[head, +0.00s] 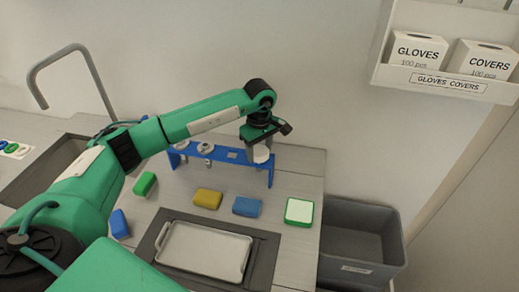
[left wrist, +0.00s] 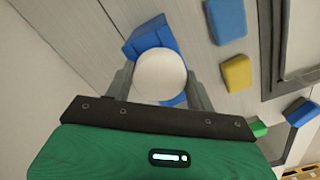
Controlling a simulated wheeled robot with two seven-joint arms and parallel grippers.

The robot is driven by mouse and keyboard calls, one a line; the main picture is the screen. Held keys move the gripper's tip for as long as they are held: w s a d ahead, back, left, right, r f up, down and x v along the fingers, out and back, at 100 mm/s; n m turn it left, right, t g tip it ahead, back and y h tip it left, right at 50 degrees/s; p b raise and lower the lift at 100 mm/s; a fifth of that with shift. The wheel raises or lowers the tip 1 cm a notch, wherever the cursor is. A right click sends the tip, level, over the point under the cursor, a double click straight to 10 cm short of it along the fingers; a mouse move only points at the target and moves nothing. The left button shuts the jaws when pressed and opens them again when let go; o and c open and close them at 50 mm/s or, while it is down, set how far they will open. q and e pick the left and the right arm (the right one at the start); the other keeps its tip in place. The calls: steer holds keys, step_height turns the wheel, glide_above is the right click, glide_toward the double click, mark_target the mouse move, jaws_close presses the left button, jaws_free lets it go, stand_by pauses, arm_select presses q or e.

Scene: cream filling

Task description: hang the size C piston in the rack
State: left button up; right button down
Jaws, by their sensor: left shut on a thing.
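The blue rack (head: 228,168) stands on the counter against the wall. Grey pistons hang in its left part, one of them near the middle (head: 206,148). My left gripper (head: 259,143) is over the rack's right end, shut on a pale piston (head: 261,155). In the left wrist view the piston's round white top (left wrist: 160,74) sits between the two fingers, with the blue rack (left wrist: 148,40) right below it. The piston hides much of the rack's end, so I cannot tell whether it rests in a slot. No size letter is readable. My right gripper is not in view.
Green, yellow (head: 207,198) and blue (head: 246,207) sponges lie in front of the rack. A grey tray (head: 205,252) is at the front, a green-rimmed white block (head: 299,211) at the right. A grey bin (head: 360,240) stands beyond the counter's right edge; a sink is left.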

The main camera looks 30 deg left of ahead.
arm_select(q)
steer(key=shift+f+b, duration=0.2)
steer(key=shift+b, duration=0.1)
stand_by(0.4)
steer(key=o, duration=1.2)
steer(key=shift+r+p, duration=1.3)
steer(key=shift+r, duration=2.2)
